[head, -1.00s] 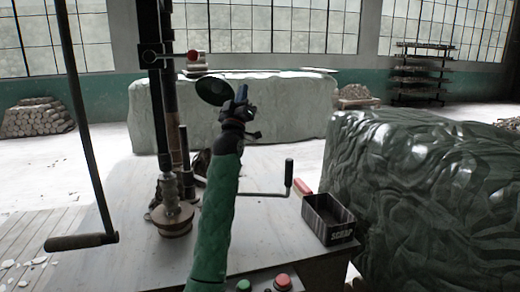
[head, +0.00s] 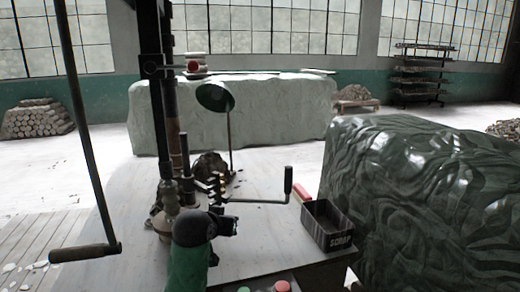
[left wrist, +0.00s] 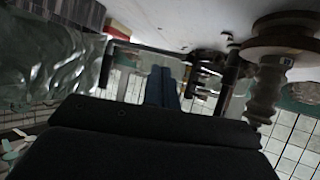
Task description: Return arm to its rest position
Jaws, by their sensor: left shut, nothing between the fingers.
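My left arm, in a green sleeve, comes up from the bottom of the head view. Its dark left gripper (head: 229,226) is low over the grey worktable (head: 262,238), left of the scrap box, and looks empty. In the left wrist view its blue fingers (left wrist: 162,88) lie side by side, shut with nothing between them. My right gripper is not in either view.
A crank handle (head: 288,180) and a black scrap box (head: 327,224) are right of the gripper. A dark post (head: 170,120) and a lamp (head: 215,97) stand behind it. A dark green carved block (head: 420,200) fills the right side. A long lever (head: 85,252) hangs at left.

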